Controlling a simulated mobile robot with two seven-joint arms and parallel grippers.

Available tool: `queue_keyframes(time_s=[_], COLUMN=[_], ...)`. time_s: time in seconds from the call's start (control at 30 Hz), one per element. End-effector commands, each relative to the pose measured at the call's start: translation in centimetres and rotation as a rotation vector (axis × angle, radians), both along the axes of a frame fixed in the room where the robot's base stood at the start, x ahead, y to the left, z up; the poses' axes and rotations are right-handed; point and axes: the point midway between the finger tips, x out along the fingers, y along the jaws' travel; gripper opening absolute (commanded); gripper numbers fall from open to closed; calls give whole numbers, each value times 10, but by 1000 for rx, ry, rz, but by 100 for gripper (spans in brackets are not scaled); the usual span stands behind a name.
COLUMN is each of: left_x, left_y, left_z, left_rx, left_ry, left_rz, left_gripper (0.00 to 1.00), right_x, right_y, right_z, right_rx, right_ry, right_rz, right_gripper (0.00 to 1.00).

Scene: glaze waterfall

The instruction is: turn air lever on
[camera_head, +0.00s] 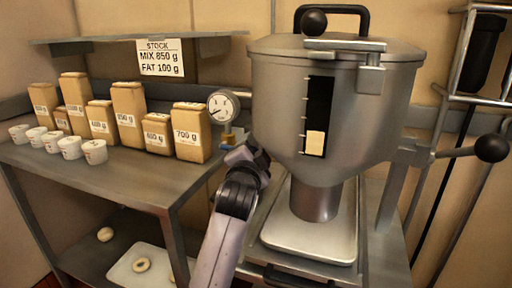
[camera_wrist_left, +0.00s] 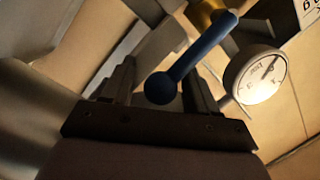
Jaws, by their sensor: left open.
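The air lever is a blue rod with a ball end; in the left wrist view the lever (camera_wrist_left: 190,60) slants from upper right down to its ball between my two fingers. In the head view the small blue lever (camera_head: 228,139) sits below the round gauge (camera_head: 223,106), partly hidden by my gripper. The gauge (camera_wrist_left: 258,75) is right of the fingers in the wrist view. My left gripper (camera_head: 241,153) is open, its dark fingers (camera_wrist_left: 162,82) on either side of the ball; I cannot tell whether they touch it. My right gripper is out of view.
The steel hopper (camera_head: 335,100) stands close right of my left gripper, over a metal tray (camera_head: 310,240). A black-knobbed handle (camera_head: 490,148) sticks out at right. Left, a bench (camera_head: 130,180) holds several labelled tan packets (camera_head: 128,118) and white cups (camera_head: 69,147).

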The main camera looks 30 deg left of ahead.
Motion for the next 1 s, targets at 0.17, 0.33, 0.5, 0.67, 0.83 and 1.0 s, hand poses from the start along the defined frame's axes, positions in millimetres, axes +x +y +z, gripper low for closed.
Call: queue_keyframes(time_s=[0.17,0.33,0.5,0.67,0.83,1.0], left_x=[-1,-2,-2,-2,-2,-2], left_y=[-1,-1,-1,-1,-1,-1], left_z=[0,0,0,0,-1,-4], left_rx=[0,0,0,-1,3,41], left_ry=[1,1,1,0,2,12], left_rz=[1,1,1,1,1,2], left_gripper=[59,59,39,0,0,0], right_x=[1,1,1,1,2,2], right_y=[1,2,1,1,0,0], right_z=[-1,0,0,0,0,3], right_rx=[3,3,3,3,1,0], right_ry=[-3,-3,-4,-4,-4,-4], right_rz=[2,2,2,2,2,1], right_gripper=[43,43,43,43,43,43])
